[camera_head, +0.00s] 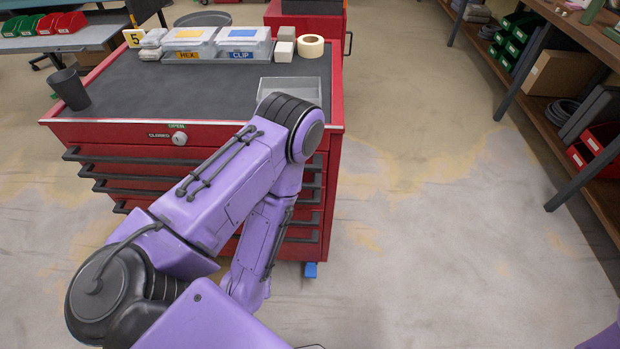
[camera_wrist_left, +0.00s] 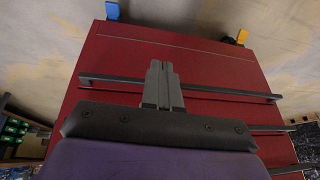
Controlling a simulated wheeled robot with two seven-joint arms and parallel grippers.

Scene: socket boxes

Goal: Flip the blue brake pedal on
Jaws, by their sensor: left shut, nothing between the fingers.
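The blue brake pedal (camera_head: 310,270) shows low at the front right corner of the red drawer cabinet (camera_head: 180,134), near the floor. In the left wrist view the blue pedal (camera_wrist_left: 112,11) is at the top edge, left of centre. My left arm bends down in front of the cabinet, and its gripper is hidden in the head view. In the left wrist view my left gripper (camera_wrist_left: 160,68) is shut and empty, in front of the cabinet's red face and apart from the pedal. My right gripper is not in view.
A yellow pedal-like part (camera_wrist_left: 242,36) shows at the cabinet's other corner beside a dark wheel. Long dark drawer handles (camera_wrist_left: 180,87) stick out from the cabinet front. A grey tray (camera_head: 290,88) and labelled bins sit on top. The floor right of the cabinet is clear up to the shelving.

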